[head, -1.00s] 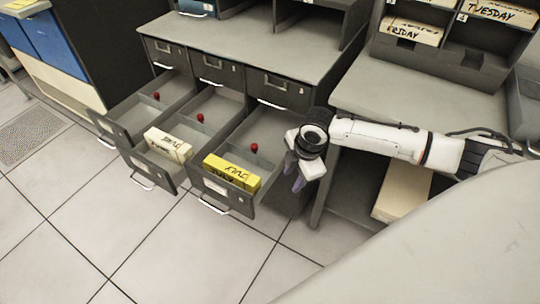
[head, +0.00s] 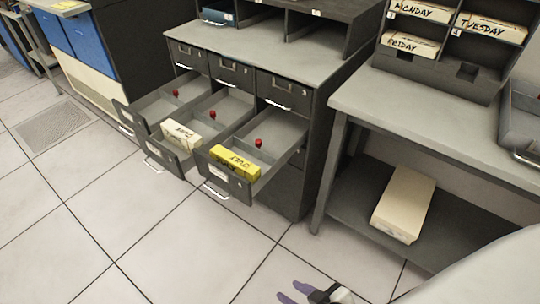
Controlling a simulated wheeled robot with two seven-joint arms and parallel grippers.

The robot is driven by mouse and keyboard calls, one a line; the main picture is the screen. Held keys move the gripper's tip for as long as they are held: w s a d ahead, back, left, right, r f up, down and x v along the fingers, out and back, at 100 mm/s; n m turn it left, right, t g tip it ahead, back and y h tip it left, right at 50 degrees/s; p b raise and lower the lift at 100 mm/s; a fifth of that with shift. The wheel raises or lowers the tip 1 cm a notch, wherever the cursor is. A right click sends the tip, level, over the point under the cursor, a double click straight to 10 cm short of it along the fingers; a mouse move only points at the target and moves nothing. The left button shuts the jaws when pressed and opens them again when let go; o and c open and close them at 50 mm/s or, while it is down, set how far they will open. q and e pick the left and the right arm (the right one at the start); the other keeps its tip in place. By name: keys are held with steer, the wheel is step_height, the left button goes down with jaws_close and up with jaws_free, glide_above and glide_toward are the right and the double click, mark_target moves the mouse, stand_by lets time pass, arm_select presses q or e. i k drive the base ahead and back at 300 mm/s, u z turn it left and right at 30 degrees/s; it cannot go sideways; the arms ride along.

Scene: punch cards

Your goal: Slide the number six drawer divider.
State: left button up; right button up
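Three drawers stand pulled out of the grey cabinet: a left drawer (head: 128,118), a middle drawer (head: 160,154) and a right drawer (head: 222,180). Each has a red knob inside: left (head: 176,93), middle (head: 212,114), right (head: 258,142). I take the knobs to be on the dividers. The drawer labels are too small to read, so I cannot tell which is number six. My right gripper (head: 289,291) is at the bottom edge, partly cut off, in front of and well below the right drawer. Its purple fingers look apart and empty. My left gripper is not in view.
A white card stack (head: 180,135) lies in the middle drawer and a yellow one (head: 236,164) in the right drawer. Closed drawers (head: 285,90) sit above. A desk (head: 430,115) with a pale box (head: 404,203) on its lower shelf stands right. The floor in front is clear.

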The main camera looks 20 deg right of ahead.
mark_target(259, 154)
steer(key=z, duration=0.1)
steer(key=k, duration=0.65)
steer(key=u, duration=1)
steer(key=i, duration=0.75)
steer(key=z, duration=0.55)
steer(key=i, duration=0.65)
steer(key=z, duration=0.7)
